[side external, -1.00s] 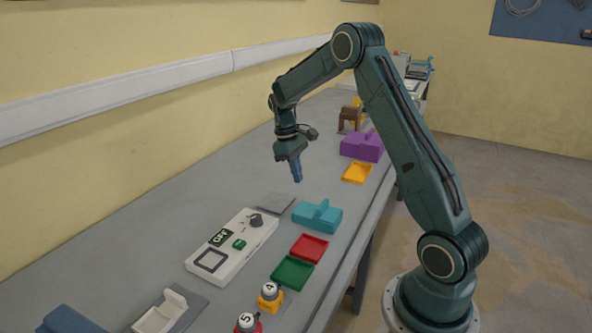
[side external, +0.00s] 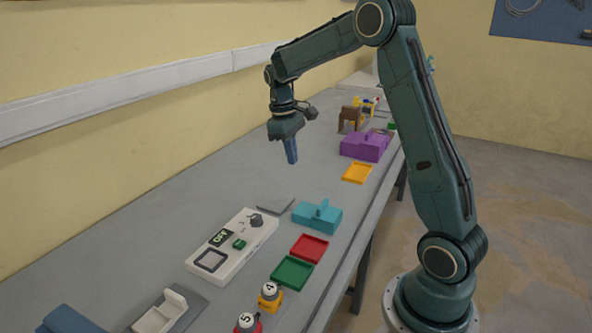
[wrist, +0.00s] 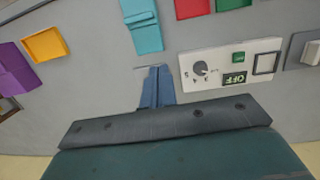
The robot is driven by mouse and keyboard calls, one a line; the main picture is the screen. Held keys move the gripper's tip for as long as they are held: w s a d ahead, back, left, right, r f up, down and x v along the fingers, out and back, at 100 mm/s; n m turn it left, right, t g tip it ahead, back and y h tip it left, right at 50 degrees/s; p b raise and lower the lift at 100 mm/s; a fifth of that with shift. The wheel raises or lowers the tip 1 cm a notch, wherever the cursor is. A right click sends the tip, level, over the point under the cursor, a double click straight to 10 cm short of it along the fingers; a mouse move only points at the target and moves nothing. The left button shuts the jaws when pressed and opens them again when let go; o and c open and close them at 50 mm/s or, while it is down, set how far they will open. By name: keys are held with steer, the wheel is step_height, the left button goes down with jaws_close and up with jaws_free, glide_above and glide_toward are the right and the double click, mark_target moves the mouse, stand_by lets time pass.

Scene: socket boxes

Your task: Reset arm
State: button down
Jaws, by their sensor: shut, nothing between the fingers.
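My gripper (side external: 291,152) is shut and empty, pointing down, high above the grey bench in the side external view. In the wrist view its blue fingers (wrist: 156,84) are together, with bare bench around their tips. My arm is bent at the elbow, with the wrist hanging over the middle of the bench. Below and nearer the camera are a teal box (side external: 317,216) with a raised grip and a white control panel (side external: 232,247) with a knob and a dark display reading OFF.
An orange tray (side external: 357,173), a red tray (side external: 309,248) and a green tray (side external: 292,273) lie along the bench's right edge. A purple box (side external: 365,147) and a brown object (side external: 350,118) stand farther back. Two numbered pieces stand at the front. The wall bounds the left side.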

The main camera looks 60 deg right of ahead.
steer(key=s+a+r+t, duration=0.4)
steer(key=s+a+r, duration=0.55)
steer(key=a, duration=0.25)
steer(key=s+a+t, duration=0.3)
steer(key=s+a, duration=0.5)
steer(key=s, duration=0.4)
steer(key=shift+s+f+y, duration=0.15)
steer(key=shift+f+y, duration=0.05)
steer(key=shift+y, duration=0.1)
